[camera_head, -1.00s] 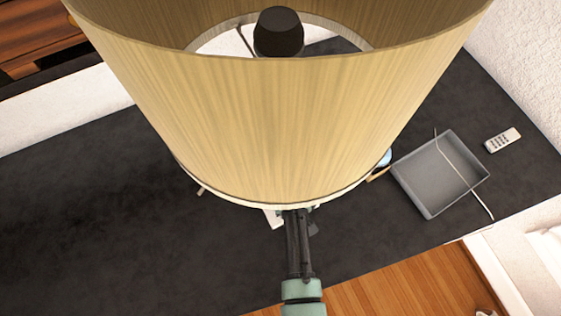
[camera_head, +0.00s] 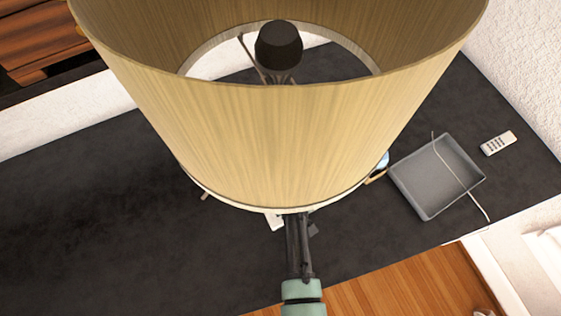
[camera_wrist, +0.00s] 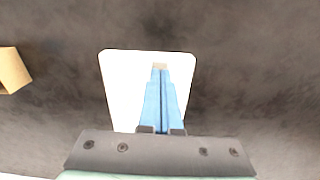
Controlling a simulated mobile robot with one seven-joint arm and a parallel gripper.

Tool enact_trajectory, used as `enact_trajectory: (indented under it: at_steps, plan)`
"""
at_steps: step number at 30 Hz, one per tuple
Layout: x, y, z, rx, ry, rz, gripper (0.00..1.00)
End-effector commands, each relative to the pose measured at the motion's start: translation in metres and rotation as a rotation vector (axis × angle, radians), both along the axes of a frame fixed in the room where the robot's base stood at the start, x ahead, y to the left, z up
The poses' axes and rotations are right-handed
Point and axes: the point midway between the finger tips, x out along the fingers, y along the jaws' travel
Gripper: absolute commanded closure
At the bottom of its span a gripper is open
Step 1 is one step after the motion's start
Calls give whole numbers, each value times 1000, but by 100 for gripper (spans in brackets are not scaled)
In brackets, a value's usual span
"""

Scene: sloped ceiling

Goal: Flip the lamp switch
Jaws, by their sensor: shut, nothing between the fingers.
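The lamp's large beige shade (camera_head: 280,140) fills the upper middle of the head view, with a dark bulb-like part (camera_head: 279,46) inside it. A white rectangular plate (camera_wrist: 120,85), perhaps the lamp switch, lies on the dark surface below my gripper. A corner of a white piece (camera_head: 274,222) shows under the shade in the head view. My gripper (camera_wrist: 160,68) is shut and empty, its blue fingers over the plate and the tips near its far edge. I cannot tell whether they touch. The shade hides the fingertips in the head view.
A grey tray (camera_head: 405,186) with a white cord (camera_head: 447,160) across it stands to the right on the dark tabletop (camera_head: 90,220). A tan block (camera_wrist: 12,70) is at the left in the wrist view. The tabletop's left part is clear.

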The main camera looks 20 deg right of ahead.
Motion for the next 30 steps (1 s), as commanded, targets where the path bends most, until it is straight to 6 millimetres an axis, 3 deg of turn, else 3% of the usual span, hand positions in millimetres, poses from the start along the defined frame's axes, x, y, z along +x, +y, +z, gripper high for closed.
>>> enact_trajectory:
  at_steps: [16, 30]
  plan:
    - [0, 0, 47, 0, 0, 0, 100]
    - [0, 0, 46, 0, 0, 0, 100]
